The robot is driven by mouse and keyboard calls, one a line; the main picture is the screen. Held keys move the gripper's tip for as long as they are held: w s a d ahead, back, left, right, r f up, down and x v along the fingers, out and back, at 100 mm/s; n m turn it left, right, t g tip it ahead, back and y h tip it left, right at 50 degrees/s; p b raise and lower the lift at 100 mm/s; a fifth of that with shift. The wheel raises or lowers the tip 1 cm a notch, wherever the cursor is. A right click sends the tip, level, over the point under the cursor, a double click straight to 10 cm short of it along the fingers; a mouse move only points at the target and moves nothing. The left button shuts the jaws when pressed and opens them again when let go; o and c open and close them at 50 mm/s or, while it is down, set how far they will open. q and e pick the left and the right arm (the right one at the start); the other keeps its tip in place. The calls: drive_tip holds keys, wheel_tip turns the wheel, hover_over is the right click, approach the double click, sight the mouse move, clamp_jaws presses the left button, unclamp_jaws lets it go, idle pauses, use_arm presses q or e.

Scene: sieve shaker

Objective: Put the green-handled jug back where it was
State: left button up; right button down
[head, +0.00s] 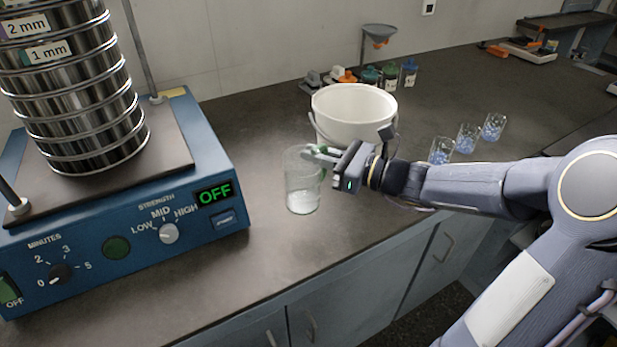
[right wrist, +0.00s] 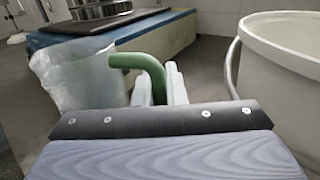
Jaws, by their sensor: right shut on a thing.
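The green-handled jug (head: 303,190) is a clear, upright vessel with some white content low inside. It stands at or just over the counter, between the blue shaker and the white bucket; I cannot tell whether its base touches the counter. My right gripper (head: 322,153) is shut on its handle near the rim, from the right. In the right wrist view the green handle (right wrist: 142,62) passes between the fingers (right wrist: 158,85), and the clear jug body (right wrist: 80,82) is at the left. My left gripper is not in view.
A white bucket (head: 352,112) stands close behind my right gripper. The blue sieve shaker (head: 120,235), its display reading OFF, carries stacked sieves (head: 75,100) at the left. Several glasses with blue contents (head: 468,138) stand at the right. Counter in front of the jug (head: 260,275) is clear.

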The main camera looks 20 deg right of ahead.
drive_tip(key=shift+w+a+f, duration=0.2)
drive_tip(key=shift+w+f, duration=0.2)
drive_tip(key=shift+f, duration=0.15)
drive_tip(key=shift+w+a+f, duration=0.2)
drive_tip(key=shift+w+f, duration=0.2)
drive_tip(key=shift+f, duration=0.1)
drive_tip(key=f, duration=0.1)
drive_tip(key=f+b, duration=0.1)
drive_tip(key=shift+w+a+f, duration=0.1)
drive_tip(key=shift+w+f, duration=0.1)
drive_tip(key=shift+f, duration=0.1)
drive_tip(key=shift+f+b, duration=0.3)
drive_tip(key=shift+f, duration=0.1)
drive_tip(key=shift+f, duration=0.2)
drive_tip(key=c, duration=1.5)
unclamp_jaws()
